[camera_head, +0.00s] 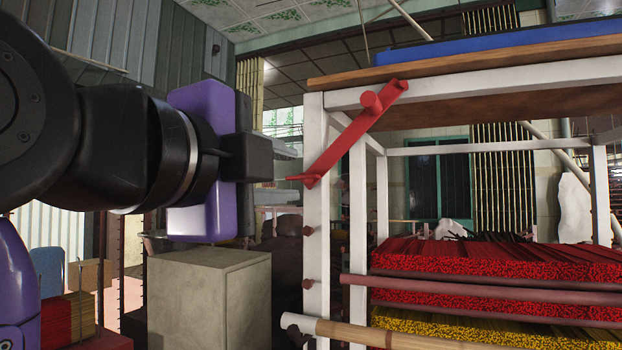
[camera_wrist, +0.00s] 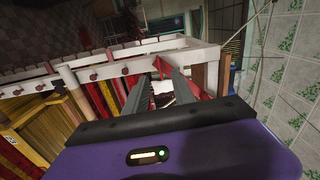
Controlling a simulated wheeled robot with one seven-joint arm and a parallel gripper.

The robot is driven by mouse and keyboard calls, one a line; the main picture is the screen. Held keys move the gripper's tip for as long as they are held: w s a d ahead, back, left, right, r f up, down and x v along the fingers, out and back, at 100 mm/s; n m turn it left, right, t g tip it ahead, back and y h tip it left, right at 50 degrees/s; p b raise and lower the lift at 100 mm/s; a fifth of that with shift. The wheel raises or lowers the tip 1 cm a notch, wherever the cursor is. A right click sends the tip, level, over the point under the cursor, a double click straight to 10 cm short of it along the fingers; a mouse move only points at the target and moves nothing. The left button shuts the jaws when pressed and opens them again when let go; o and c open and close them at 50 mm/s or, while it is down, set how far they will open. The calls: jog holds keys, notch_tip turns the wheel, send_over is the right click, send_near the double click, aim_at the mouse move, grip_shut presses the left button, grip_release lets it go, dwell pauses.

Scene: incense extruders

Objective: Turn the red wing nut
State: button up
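The red wing nut (camera_head: 350,138) looks like a long, flat red bar with a round boss near its upper end. It sits slanted across the corner of a white frame, upper end to the right and lower end to the left. My gripper (camera_head: 262,158) is to the left of its lower half, apart from it, pointing right. In the wrist view, the two grey fingers (camera_wrist: 155,80) are spread with a gap between them and nothing held. A red part (camera_wrist: 160,68), apparently the wing nut, shows beyond their tips, partly hidden by the fingers.
The white metal frame (camera_head: 316,225) carries a wooden top with a blue tray (camera_head: 500,42). Stacks of red incense sticks (camera_head: 470,259) lie on its shelf. Reddish bolts and a bamboo pole (camera_head: 340,330) are at its front. A grey box (camera_head: 210,300) stands below my gripper.

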jog(key=v, duration=0.3)
jog(key=shift+s+a, duration=0.1)
jog(key=shift+s, duration=0.2)
